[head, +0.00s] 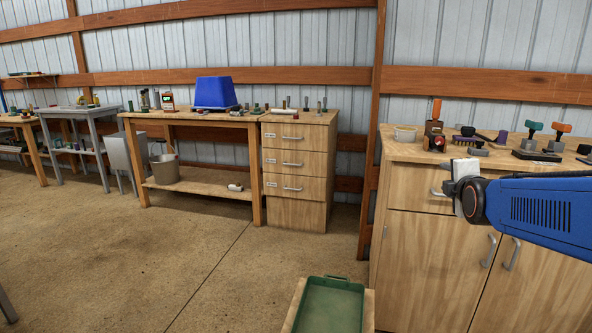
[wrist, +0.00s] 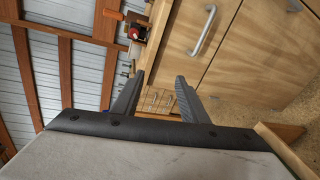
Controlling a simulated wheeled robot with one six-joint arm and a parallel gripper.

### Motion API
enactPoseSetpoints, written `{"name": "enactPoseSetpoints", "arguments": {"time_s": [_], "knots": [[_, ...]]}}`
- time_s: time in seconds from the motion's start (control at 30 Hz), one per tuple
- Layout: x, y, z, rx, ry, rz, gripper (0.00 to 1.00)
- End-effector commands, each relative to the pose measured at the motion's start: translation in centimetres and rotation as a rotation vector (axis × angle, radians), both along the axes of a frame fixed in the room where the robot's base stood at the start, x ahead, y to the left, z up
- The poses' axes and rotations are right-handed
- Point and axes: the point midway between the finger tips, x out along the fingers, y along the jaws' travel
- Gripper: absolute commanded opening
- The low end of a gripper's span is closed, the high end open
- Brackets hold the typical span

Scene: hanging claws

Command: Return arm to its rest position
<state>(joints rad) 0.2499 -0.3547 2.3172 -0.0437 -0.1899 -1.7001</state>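My gripper (head: 450,187) is at the end of my blue arm on the right of the head view, in front of the wooden cabinet. In the wrist view my gripper (wrist: 160,77) has its two dark fingers apart. Nothing shows between them except the distant background. The arm reaches in from the right edge of the head view, and its base is out of view.
The wooden cabinet (head: 420,240) stands at right with tools on top. A green tray (head: 328,305) is low at the bottom centre. A workbench with a blue bin (head: 214,92) and a drawer unit (head: 295,205) stand behind. Floor is clear at left.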

Motion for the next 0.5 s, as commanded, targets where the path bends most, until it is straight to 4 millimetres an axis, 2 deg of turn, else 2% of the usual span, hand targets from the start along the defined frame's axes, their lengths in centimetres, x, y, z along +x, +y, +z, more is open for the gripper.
{"name": "enactPoseSetpoints", "arguments": {"time_s": [0.03,0.27,0.5], "knots": [[-1.3,1.2,-0.8,0.087,0.024,-0.004,0.4],[-7.6,5.4,-6.1,0.523,0.169,-0.106,0.4],[-15.6,9.3,-11.4,0.926,0.321,-0.315,0.4]]}}
